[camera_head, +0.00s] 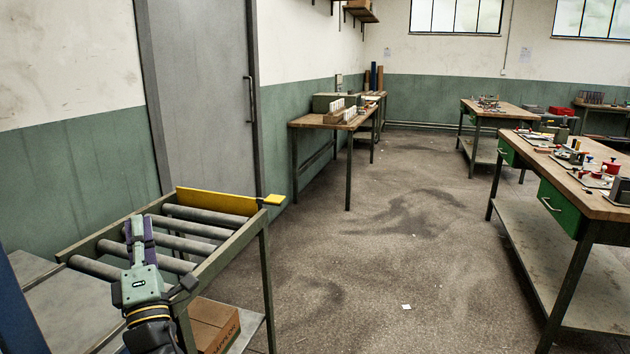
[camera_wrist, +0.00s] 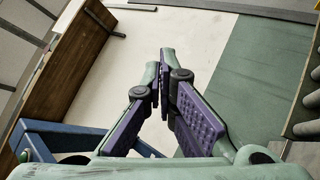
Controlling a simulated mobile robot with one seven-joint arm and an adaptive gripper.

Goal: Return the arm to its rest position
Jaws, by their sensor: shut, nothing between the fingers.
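My gripper (camera_head: 138,222) is in the lower left of the head view, with purple and pale green fingers. It stands over the left part of the roller conveyor (camera_head: 240,237), and in this view it overlaps some rollers. In the wrist view my gripper (camera_wrist: 166,62) has its two fingertips together with nothing between them. Whether the fingers touch the rollers cannot be told. The rest of my arm runs down out of the bottom of the head view.
A yellow plate (camera_head: 216,201) stands along the conveyor's back edge. A cardboard box (camera_head: 212,325) sits on the shelf below. A grey door (camera_head: 200,95) is behind. Workbenches (camera_head: 600,205) stand at the right. The floor (camera_head: 390,240) between is open. A blue frame (camera_wrist: 75,131) shows in the wrist view.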

